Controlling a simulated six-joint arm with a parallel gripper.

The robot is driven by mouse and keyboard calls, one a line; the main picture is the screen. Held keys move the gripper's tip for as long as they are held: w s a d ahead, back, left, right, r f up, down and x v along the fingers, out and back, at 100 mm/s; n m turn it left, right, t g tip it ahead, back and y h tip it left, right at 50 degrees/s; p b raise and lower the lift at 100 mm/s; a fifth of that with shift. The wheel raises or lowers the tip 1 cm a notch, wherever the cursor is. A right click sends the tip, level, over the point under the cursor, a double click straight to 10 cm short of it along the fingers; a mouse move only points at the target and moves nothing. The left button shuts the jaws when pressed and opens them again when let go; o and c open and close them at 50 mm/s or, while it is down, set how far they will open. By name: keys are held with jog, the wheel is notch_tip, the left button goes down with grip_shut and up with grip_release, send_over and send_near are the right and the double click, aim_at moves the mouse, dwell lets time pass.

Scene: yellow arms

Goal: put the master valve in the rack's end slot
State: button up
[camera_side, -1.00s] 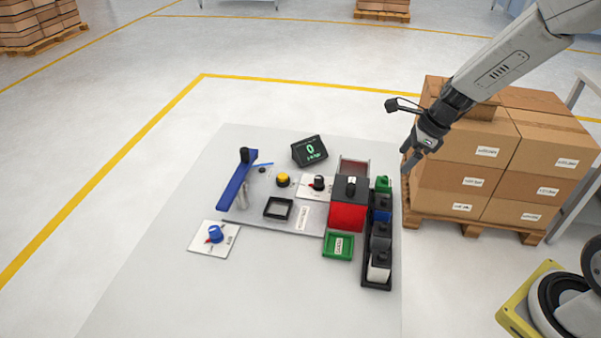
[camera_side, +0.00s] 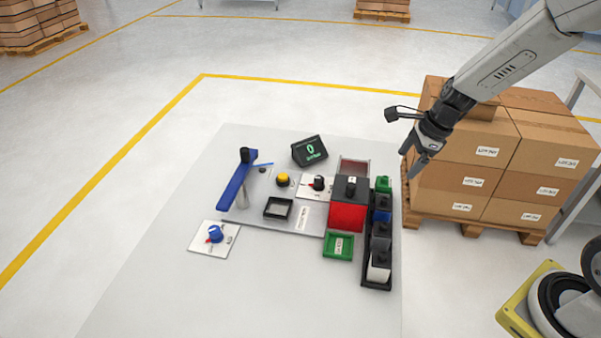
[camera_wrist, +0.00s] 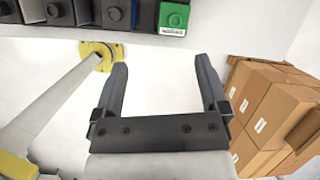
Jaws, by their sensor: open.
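The black rack (camera_side: 376,286) stands along the right edge of the table, with several blocks in a row in it. A green block (camera_side: 383,184) is at its far end and a grey and white block (camera_side: 379,266) at its near end. No label shows me which piece is the master valve. A red block with a black top and a knob (camera_side: 348,216) stands just left of the rack. My gripper (camera_side: 413,166) is open and empty, above and right of the rack's far end. In the wrist view, its two fingers (camera_wrist: 163,72) are apart, with the green block (camera_wrist: 173,17) beyond.
A green tray (camera_side: 338,259) lies left of the rack's near end. A display (camera_side: 310,151), a yellow button (camera_side: 283,179), a blue lever (camera_side: 237,181) and a blue-knob panel (camera_side: 229,247) are farther left. Stacked cartons (camera_side: 467,172) stand right of the table, close to my gripper. The table's front is clear.

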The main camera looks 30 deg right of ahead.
jog(key=s+a+n+h, duration=0.1)
jog(key=s+n, duration=0.3)
jog(key=n, duration=0.4)
jog(key=s+a+n+h, duration=0.1)
jog(key=s+a+n, duration=0.2)
jog(key=n, duration=0.5)
jog(key=s+a+r+n, duration=0.1)
jog(key=s+a+n, duration=0.1)
jog(key=s+n, duration=0.3)
jog(key=n, duration=0.3)
jog(key=shift+a+h, duration=0.3)
jog(key=shift+h, duration=0.1)
